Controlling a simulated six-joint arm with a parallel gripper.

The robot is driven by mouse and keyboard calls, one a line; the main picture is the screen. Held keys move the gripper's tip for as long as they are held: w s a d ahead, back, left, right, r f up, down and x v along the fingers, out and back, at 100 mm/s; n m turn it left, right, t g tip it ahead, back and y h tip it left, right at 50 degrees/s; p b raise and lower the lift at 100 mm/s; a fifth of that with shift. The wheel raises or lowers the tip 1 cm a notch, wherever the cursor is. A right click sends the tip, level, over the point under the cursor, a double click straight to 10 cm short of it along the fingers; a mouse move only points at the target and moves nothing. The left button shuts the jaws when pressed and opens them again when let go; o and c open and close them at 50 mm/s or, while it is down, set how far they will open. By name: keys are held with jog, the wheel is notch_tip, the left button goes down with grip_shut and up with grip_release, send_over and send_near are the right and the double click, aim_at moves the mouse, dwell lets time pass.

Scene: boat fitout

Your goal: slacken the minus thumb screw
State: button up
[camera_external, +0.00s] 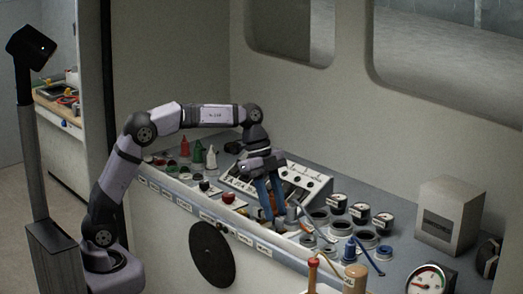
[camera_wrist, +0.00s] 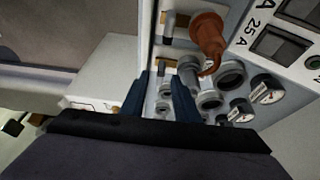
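My gripper (camera_external: 275,217) points down over the front part of the console, below the white switch panel. In the wrist view its two blue fingers (camera_wrist: 161,76) stand apart, with a gap between them. Small grey round fittings (camera_wrist: 163,107) show in that gap; nothing looks clamped. A grey post beside a brass piece (camera_wrist: 168,27) stands farther up, and another brass piece shows just above the fingertips. An orange-brown hooked part (camera_wrist: 208,38) stands to the right of these. No minus mark is legible, so I cannot tell which piece is the minus thumb screw.
The white switch panel (camera_external: 312,184) lies behind my gripper. Round gauges (camera_external: 383,221) and grey rings (camera_external: 341,228) are to the right. Red, white and green cone-topped bottles (camera_external: 197,152) stand to the left. A blue-handled tool (camera_external: 369,258) and a grey box (camera_external: 449,215) are farther right.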

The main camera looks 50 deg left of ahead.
aim_at(278, 225)
jog(key=shift+x, duration=1.1)
grip_shut()
